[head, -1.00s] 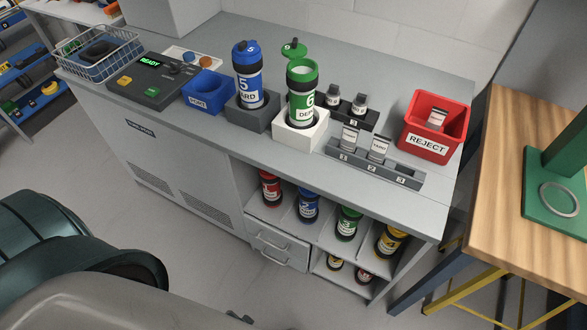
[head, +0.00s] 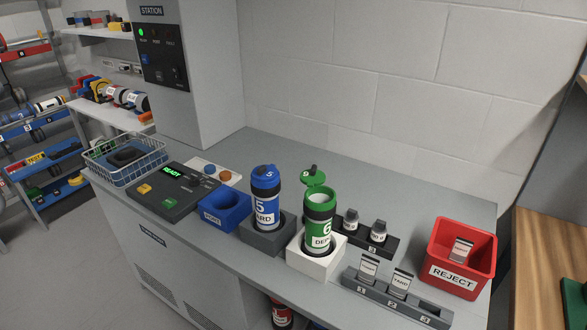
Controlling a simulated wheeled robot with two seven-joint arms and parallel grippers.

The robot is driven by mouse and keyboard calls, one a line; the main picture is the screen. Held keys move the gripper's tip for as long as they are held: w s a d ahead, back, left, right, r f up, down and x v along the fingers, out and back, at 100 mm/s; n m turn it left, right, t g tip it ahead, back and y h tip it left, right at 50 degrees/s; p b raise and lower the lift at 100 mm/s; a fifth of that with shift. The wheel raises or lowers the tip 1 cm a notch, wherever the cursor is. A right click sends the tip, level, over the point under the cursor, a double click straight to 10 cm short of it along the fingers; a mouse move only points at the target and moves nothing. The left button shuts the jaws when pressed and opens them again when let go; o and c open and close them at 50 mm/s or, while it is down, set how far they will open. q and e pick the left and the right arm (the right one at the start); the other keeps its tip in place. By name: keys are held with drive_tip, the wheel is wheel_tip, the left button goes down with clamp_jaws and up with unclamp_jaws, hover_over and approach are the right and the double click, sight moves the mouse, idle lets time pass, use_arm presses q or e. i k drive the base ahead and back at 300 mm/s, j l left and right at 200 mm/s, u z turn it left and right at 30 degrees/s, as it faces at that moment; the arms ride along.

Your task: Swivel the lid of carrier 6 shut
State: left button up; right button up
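Carrier 6 (head: 318,226) is a green and black tube labelled 6. It stands upright in a white block (head: 306,258) on the grey counter. Its green lid (head: 313,178) is swung open, raised at the back of the rim, and the mouth of the tube shows. Carrier 5 (head: 264,204), blue, stands to its left in a dark grey block (head: 268,240) with its blue lid on top. Neither of my grippers is in the head view.
A blue bin (head: 225,212), a control box reading READY (head: 175,190) and a wire basket (head: 125,160) stand to the left. Grey racks with small labelled vials (head: 400,280) and a red REJECT bin (head: 460,260) stand to the right.

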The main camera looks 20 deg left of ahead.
sight(313, 177)
drive_tip(key=i+u, duration=0.2)
drive_tip(key=u, duration=0.15)
drive_tip(key=i+u, duration=0.2)
drive_tip(key=u, duration=0.15)
